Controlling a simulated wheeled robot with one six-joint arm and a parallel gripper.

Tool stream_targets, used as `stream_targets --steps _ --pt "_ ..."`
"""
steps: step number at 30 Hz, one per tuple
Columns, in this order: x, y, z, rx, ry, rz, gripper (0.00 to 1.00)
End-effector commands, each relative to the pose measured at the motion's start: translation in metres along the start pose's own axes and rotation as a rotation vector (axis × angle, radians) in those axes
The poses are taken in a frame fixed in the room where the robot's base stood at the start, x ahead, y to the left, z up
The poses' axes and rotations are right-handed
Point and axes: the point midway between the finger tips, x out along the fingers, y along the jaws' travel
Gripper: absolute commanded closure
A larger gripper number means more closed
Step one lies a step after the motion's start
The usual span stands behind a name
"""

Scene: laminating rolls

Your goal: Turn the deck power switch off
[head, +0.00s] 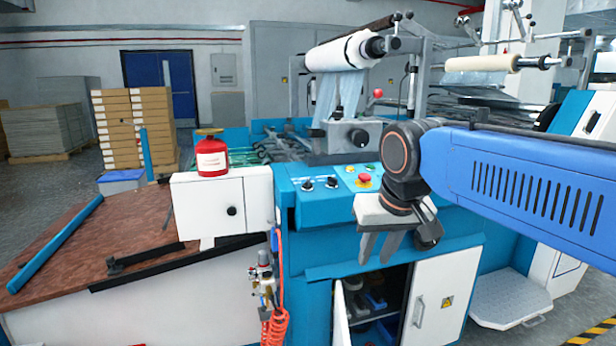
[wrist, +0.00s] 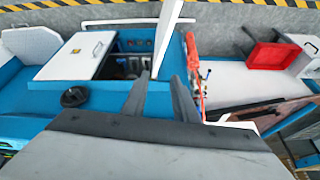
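The blue machine's control panel (head: 345,185) carries two black rotary switches, a left one (head: 308,186) and a right one (head: 332,183). I cannot read their labels or tell which, if either, is the deck power switch. A red button (head: 364,181) sits to their right. My gripper (head: 379,250) points down in front of the machine, below and right of the switches, apart from them. Its two fingers are spread and empty in the wrist view (wrist: 162,88). A dark round knob (wrist: 75,97) shows on the blue surface there; the rotary switches do not show in that view.
An open cabinet (head: 378,300) with a white door (head: 432,300) lies below my gripper. A red can (head: 212,158) stands on a white box (head: 195,205) left of the panel. An orange coiled hose (head: 275,325) hangs at the front. A roller (head: 340,52) is above.

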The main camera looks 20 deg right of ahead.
Motion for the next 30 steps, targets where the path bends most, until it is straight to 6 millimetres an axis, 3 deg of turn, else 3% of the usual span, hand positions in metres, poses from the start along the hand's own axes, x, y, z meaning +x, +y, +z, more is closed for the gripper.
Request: stream_targets --steps 1,6,18,24,30 --pt "-0.011 -0.006 -0.023 0.014 0.0 0.003 0.73" --pt "-0.046 -0.025 -0.09 0.082 -0.001 0.016 0.73" --pt "-0.107 -0.079 -0.231 0.257 0.006 0.049 0.73" --pt "-0.123 -0.102 -0.274 0.328 0.013 0.061 0.73" --pt "-0.127 -0.11 -0.289 0.357 0.015 0.066 0.73"
